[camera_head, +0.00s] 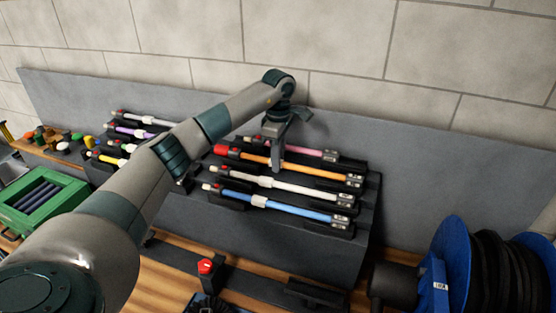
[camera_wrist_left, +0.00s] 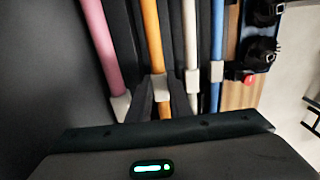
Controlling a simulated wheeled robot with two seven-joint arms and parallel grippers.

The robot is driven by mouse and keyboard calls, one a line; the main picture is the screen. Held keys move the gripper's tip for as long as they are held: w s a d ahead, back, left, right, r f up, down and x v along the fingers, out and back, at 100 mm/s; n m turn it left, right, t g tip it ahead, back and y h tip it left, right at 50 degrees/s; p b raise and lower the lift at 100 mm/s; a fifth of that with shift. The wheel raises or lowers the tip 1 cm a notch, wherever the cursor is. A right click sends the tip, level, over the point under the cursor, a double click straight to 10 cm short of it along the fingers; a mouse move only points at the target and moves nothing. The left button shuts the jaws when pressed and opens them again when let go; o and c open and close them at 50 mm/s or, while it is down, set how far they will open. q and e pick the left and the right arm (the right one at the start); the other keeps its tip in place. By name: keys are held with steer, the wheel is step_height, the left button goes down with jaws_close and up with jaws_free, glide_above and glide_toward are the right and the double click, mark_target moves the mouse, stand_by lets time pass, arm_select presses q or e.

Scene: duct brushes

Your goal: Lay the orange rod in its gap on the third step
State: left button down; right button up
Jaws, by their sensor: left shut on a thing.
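The orange rod (camera_head: 318,171) has a red tip at its left end and a dark block at its right end. It lies along the stepped rack (camera_head: 345,245), between the pink rod (camera_head: 307,152) behind it and the white rod (camera_head: 292,187) in front. My left gripper (camera_head: 276,163) points down and is shut on the orange rod near its middle. In the left wrist view the orange rod (camera_wrist_left: 151,35) runs between the fingers (camera_wrist_left: 161,95). I cannot tell whether the rod rests fully in its gap or sits slightly above it. My right gripper is not in view.
A blue rod (camera_head: 290,206) lies on the front step. More rods, among them a purple one (camera_head: 130,131), lie on the rack's left part, partly behind my left arm. A green crate (camera_head: 45,212) stands at left, a blue reel (camera_head: 452,262) at right. A grey panel (camera_head: 440,165) rises behind.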

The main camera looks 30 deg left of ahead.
arm_select(q)
steer(key=shift+f, duration=0.2)
steer(key=c, duration=1.5)
jaws_free()
steer(key=shift+c, duration=0.2)
steer(key=shift+s+r, duration=0.1)
steer(key=shift+r, duration=0.05)
steer(key=shift+r, duration=0.15)
steer(key=shift+w+a+r+b, duration=0.1)
steer(key=shift+w+r+b, duration=0.2)
steer(key=shift+r, duration=0.1)
step_height(320, 180, up, 7)
steer(key=b, duration=0.3)
steer(key=shift+s+b, duration=0.1)
steer(key=shift+b, duration=0.2)
step_height(320, 180, up, 9)
steer(key=shift+s+d+b, duration=0.2)
steer(key=shift+b, duration=0.25)
